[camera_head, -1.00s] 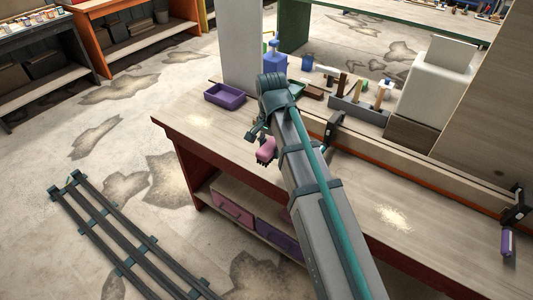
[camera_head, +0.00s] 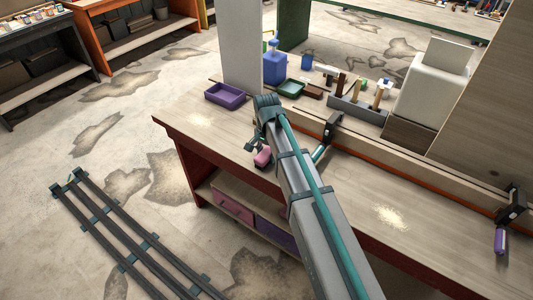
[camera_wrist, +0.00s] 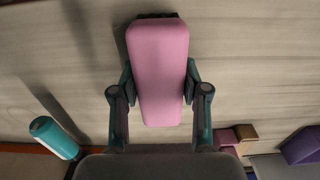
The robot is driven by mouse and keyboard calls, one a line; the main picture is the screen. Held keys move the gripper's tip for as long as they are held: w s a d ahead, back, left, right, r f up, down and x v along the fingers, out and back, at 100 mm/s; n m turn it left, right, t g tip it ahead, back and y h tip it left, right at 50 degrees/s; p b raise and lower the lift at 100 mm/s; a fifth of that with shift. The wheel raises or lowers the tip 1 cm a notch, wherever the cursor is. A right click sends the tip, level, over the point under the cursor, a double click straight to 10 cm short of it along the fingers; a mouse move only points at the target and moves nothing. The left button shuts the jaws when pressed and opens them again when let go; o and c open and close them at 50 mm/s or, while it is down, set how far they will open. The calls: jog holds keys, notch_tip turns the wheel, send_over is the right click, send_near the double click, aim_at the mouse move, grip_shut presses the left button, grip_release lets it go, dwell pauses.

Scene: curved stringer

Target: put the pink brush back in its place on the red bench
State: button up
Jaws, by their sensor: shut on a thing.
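The pink brush (camera_wrist: 158,70) is between the two fingers of my gripper (camera_wrist: 158,88) in the wrist view, with a dark bristle edge at its far end. My gripper is shut on it. In the head view the pink brush (camera_head: 262,157) shows below my gripper (camera_head: 257,143), over the left part of the red bench (camera_head: 190,150). Whether the brush touches the bench top is hard to tell.
A purple tray (camera_head: 224,95) lies at the bench's back left. A green tray (camera_head: 289,88), a blue container (camera_head: 275,68) and a grey tool holder (camera_head: 357,108) stand farther back. A teal-handled thing (camera_wrist: 54,138) lies at the wrist view's left. The bench's front left is clear.

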aim_at(266, 151)
jog(key=shift+f, duration=0.2)
jog(key=o, duration=1.1)
jog(key=shift+r, duration=0.1)
notch_tip(266, 151, up, 12)
jog(key=b, duration=0.2)
